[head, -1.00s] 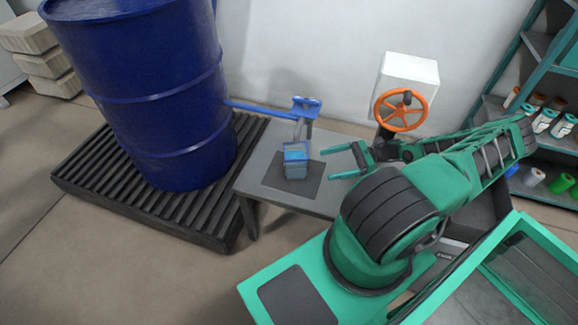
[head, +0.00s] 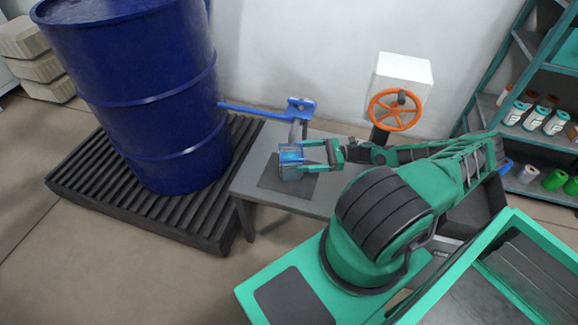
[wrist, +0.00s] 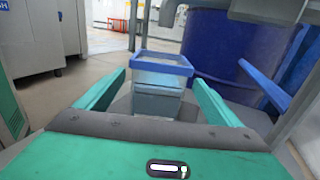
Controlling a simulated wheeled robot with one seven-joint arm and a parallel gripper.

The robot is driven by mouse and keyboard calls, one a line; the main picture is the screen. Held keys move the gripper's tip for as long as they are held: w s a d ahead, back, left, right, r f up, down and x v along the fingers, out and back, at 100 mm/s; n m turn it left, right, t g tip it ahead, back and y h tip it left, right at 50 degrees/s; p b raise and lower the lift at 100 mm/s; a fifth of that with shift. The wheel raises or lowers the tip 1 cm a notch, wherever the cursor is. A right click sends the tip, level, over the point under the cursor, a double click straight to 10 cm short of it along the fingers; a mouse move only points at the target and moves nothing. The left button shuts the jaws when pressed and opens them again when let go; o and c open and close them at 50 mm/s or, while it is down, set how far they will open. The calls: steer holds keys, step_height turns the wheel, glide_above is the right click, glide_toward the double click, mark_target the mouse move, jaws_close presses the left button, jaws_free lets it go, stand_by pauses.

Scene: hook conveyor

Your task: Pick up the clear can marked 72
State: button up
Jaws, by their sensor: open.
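The clear can (head: 291,173) is box-shaped with a blue rim and stands on a dark mat on the small grey table. It also shows in the wrist view (wrist: 158,82), straight ahead between the fingers. I cannot read a 72 on it. My gripper (head: 304,156) is open, with its fingers level with the can's upper part at its right side. In the wrist view my gripper (wrist: 160,88) has one finger on each side of the can, with gaps visible. I cannot tell how deep the can sits between them.
A large blue drum (head: 150,120) stands left on a dark slatted pallet (head: 120,200). An orange handwheel (head: 396,110) is behind my arm. Shelves with several bottles (head: 530,120) are at right.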

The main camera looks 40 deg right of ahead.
mark_target(291, 157)
steer(key=shift+x, duration=2.35)
steer(key=c, duration=1.9)
